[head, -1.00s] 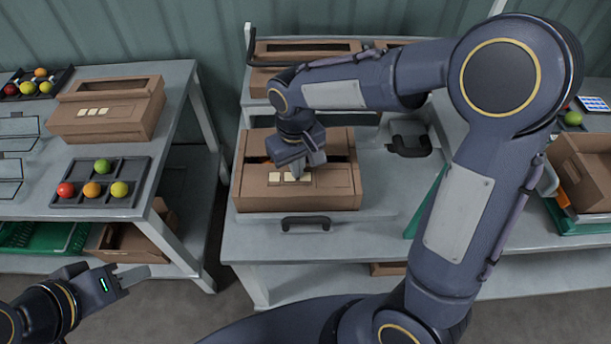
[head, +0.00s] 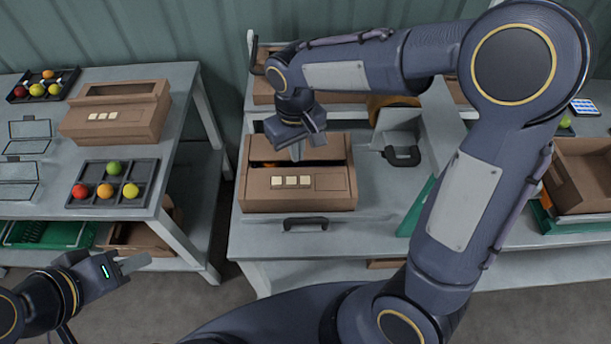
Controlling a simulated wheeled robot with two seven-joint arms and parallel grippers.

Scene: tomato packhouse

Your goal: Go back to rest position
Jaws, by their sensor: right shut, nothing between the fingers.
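My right gripper (head: 297,152) is shut and empty. It points down above a brown cardboard box (head: 262,204) on the middle bench, apart from the pale squares on the box's front. Its arm reaches in from the right across the bench. My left gripper (head: 134,264) is low at the left, in front of the left table and clear of it. Its fingers show nearly edge-on, so I cannot tell if they are open; nothing shows in them.
The left table (head: 185,130) holds another carton (head: 118,129), a dark tray (head: 140,167) with several coloured tomatoes, and clear containers. A grey device (head: 399,127) with a black handle stands right of the box. An open carton (head: 588,170) is at the far right.

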